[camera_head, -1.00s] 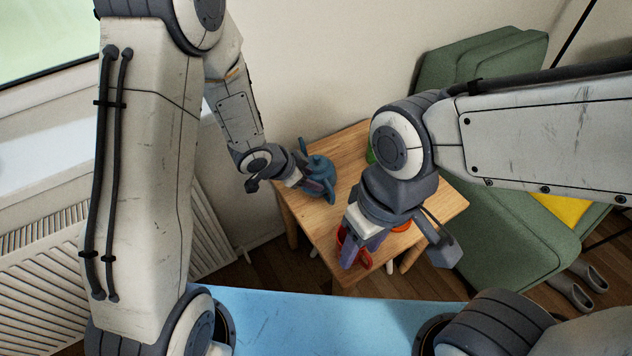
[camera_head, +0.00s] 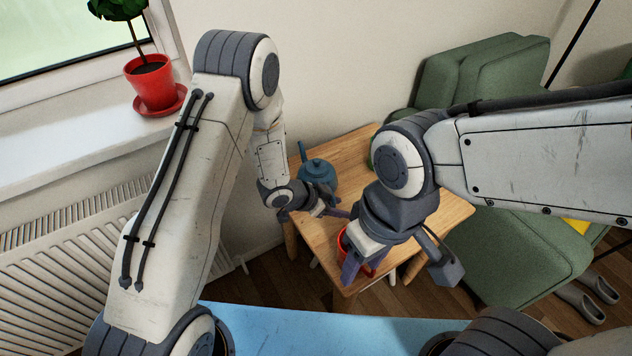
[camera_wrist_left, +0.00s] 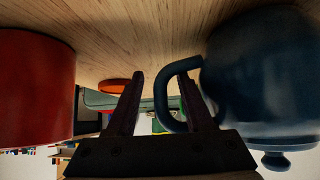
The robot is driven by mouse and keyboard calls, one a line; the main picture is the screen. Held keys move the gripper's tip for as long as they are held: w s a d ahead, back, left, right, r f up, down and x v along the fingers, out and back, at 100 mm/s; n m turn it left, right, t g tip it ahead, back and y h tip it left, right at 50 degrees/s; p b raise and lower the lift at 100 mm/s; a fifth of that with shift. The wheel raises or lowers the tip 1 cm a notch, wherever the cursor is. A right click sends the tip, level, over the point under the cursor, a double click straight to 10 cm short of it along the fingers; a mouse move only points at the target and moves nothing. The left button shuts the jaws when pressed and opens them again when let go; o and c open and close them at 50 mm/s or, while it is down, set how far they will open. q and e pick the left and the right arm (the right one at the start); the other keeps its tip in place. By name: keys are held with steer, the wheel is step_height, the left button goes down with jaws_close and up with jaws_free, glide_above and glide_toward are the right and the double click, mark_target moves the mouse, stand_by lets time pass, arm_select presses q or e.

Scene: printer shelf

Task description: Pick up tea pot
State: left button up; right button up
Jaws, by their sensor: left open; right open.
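The blue tea pot (camera_head: 318,172) stands on the small wooden table (camera_head: 354,142) near its left edge. My left gripper (camera_head: 337,210) is open, low over the table on the near side of the pot. In the left wrist view the pot (camera_wrist_left: 262,80) fills the right side, with its lid knob pointing down in the picture. The outer part of its handle (camera_wrist_left: 160,95) shows between the two open fingers of the left gripper (camera_wrist_left: 160,75); the right finger overlaps the loop. I cannot tell whether they touch. My right gripper (camera_head: 362,258) is open near the table's front edge.
A red mug (camera_head: 346,243) stands near the table's front, partly hidden by my right gripper; a red object (camera_wrist_left: 36,88) is close left of my left gripper. An orange item (camera_wrist_left: 116,86) lies beyond. A green chair (camera_head: 520,245) stands right, a radiator (camera_head: 75,235) left.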

arm_select(q)
steer(key=shift+w+d+f, duration=0.15)
steer(key=shift+d+f, duration=0.15)
steer(key=shift+f, duration=0.05)
jaws_close()
stand_by(1.2)
